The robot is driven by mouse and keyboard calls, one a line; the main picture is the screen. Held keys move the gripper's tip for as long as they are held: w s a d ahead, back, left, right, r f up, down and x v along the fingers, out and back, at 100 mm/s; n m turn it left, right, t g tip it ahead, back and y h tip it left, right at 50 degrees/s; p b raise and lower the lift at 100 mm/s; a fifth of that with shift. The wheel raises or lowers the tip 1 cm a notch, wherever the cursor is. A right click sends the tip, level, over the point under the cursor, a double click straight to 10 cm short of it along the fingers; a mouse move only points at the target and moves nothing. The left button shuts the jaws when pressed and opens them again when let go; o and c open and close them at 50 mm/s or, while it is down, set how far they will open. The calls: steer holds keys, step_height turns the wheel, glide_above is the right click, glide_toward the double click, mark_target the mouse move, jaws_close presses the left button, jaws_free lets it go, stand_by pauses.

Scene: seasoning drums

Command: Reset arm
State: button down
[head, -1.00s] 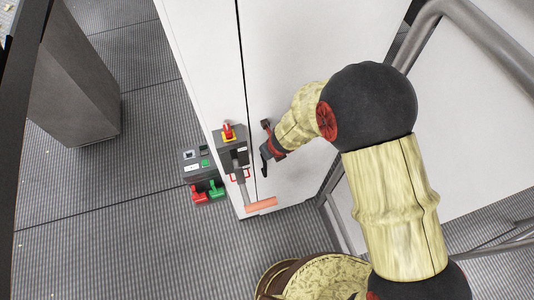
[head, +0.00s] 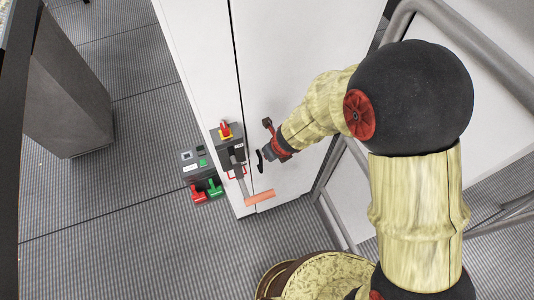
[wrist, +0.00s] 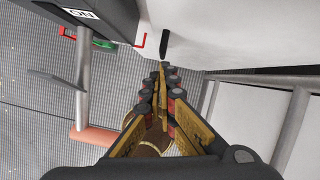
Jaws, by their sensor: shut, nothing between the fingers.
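My gripper (head: 261,161) is in front of the lower part of a white cabinet (head: 292,75), just right of a grey switch box (head: 232,150). In the wrist view its fingers (wrist: 163,68) come together at the tips with nothing between them.
A dark control box (head: 197,167) with red and green parts stands left of the switch box. Grey metal railings (head: 410,35) run at the right. A grey pillar (head: 70,100) stands at the left. The grated floor (head: 130,215) between is clear.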

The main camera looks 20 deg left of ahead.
steer(key=shift+d+r, duration=0.1)
steer(key=shift+r, duration=0.15)
steer(key=shift+s, duration=0.1)
steer(key=s+r+n+g, duration=0.1)
steer(key=s+n+g, duration=0.2)
steer(key=s+n, duration=0.7)
steer(key=d+r+n+b, duration=0.1)
steer(key=d+n+b, duration=0.1)
steer(key=n, duration=0.1)
steer(key=d+r+n+b, duration=0.1)
steer(key=d+n+b, duration=0.1)
steer(key=n, duration=0.2)
steer(key=d+n+b, duration=0.1)
steer(key=n+b, duration=0.1)
steer(key=n, duration=0.1)
steer(key=shift+s+d+r+g, duration=0.35)
steer(key=shift+d+r+g, duration=0.05)
steer(key=s+d+f+n+t+h+b, duration=0.1)
steer(key=d+n+t+b, duration=0.1)
steer(key=d+b, duration=1)
steer(key=s+d+f+n+t+h+b, duration=0.1)
steer(key=s+d+n+t+h+b, duration=0.1)
steer(key=d+b, duration=1.1)
steer(key=d+n+t, duration=0.1)
steer(key=t, duration=0.1)
steer(key=shift+s+d+f+n+t, duration=0.15)
steer(key=shift+f+n+t, duration=0.1)
steer(key=shift+n+t, duration=0.05)
